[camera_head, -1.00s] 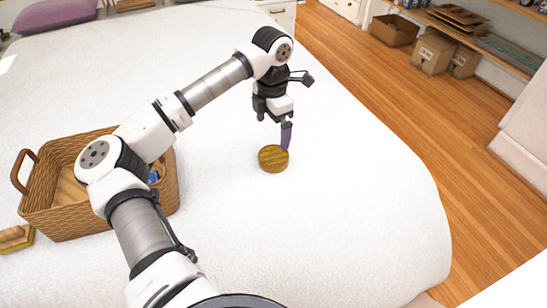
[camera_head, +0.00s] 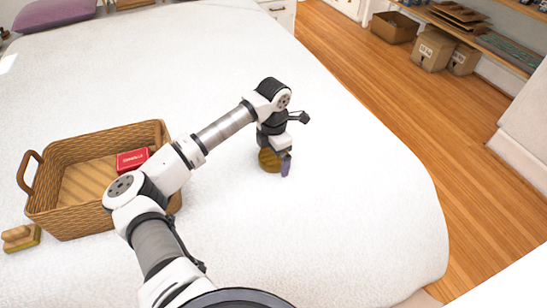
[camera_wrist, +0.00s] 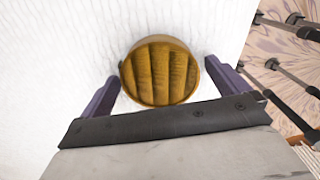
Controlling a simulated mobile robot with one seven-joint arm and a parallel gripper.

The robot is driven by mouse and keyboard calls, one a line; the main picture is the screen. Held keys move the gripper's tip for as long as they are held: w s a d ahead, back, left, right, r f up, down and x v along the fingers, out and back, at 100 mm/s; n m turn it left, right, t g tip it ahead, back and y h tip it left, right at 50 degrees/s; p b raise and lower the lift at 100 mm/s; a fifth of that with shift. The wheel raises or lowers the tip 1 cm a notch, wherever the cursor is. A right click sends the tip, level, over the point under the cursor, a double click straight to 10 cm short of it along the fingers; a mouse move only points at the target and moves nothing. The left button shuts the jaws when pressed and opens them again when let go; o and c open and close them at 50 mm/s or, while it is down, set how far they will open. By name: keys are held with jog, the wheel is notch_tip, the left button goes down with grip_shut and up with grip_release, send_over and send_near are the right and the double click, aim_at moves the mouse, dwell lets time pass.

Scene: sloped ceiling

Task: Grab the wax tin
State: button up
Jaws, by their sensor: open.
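The wax tin (camera_head: 268,160) is a round, golden-brown tin standing on the white bed. In the wrist view the tin (camera_wrist: 160,70) shows its ridged top, between and slightly beyond my two purple fingers. My gripper (camera_wrist: 165,88) is open, with a finger on each side of the tin and a visible gap to each. In the head view my gripper (camera_head: 284,168) is low over the bed and hides part of the tin.
A wicker basket (camera_head: 48,215) with a red box (camera_head: 132,160) inside stands on the bed at left. A small wooden brush-like item (camera_head: 21,238) lies beside it. The bed (camera_head: 340,220) is clear around the tin.

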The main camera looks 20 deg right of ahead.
jog(key=c, duration=1.1)
jog(key=shift+r, duration=0.1)
